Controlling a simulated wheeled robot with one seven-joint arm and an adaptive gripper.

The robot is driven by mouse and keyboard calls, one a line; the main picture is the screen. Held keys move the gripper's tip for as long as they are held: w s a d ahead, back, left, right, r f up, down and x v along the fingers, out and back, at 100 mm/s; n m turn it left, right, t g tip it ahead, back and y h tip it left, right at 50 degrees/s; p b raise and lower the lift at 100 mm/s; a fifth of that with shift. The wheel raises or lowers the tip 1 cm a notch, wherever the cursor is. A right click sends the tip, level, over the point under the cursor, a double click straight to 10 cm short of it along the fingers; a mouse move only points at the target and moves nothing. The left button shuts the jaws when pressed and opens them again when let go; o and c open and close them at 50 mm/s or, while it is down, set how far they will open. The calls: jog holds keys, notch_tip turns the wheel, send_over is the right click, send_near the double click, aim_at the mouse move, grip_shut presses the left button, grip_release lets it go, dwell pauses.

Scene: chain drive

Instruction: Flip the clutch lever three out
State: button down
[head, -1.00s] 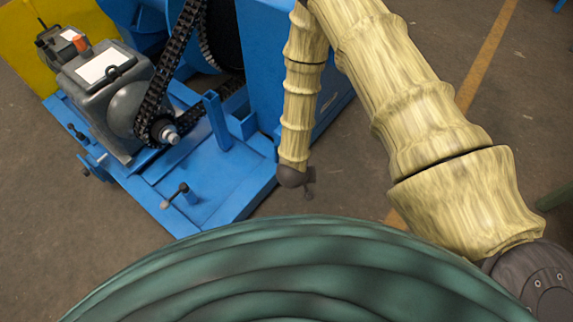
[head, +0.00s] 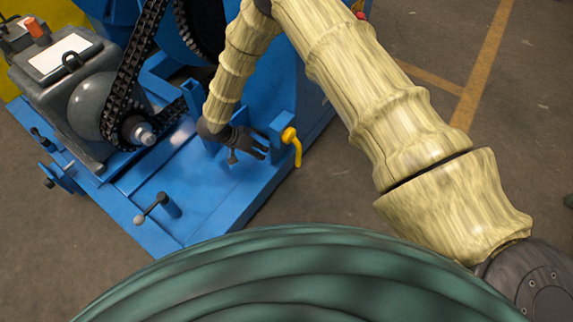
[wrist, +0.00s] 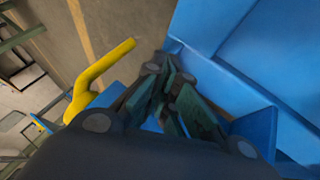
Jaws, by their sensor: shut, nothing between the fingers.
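A yellow cranked lever (head: 292,140) stands on a blue bracket near the right edge of the blue machine base. It also shows in the wrist view (wrist: 93,78), left of the fingers, with its bent arm rising to the upper right. My gripper (head: 264,150) is just left of the lever in the head view, low over the base, fingers pointing right. In the wrist view its fingers (wrist: 165,90) are shut and empty. A gap shows between fingers and lever there; in the head view I cannot tell whether they touch. No number is readable on the lever.
A grey motor (head: 70,85) with a black chain (head: 130,85) stands at the left. A small ball-ended lever (head: 150,210) sits at the base's front. The blue housing (head: 285,75) rises behind my gripper. Open floor (head: 350,190) lies to the right.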

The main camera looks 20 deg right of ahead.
aim_at(278, 165)
dwell(0.3)
jog(key=b+x, duration=0.3)
jog(key=x, duration=0.7)
jog(key=shift+f+b, duration=0.15)
jog(key=shift+b, duration=0.2)
jog(key=shift+s+d+b, duration=0.6)
jog(key=shift+s+d, duration=0.7)
jog(key=shift+d, duration=0.25)
jog(key=shift+s+d+r, duration=0.1)
jog(key=shift+d+r, duration=0.05)
jog(key=shift+r, duration=0.1)
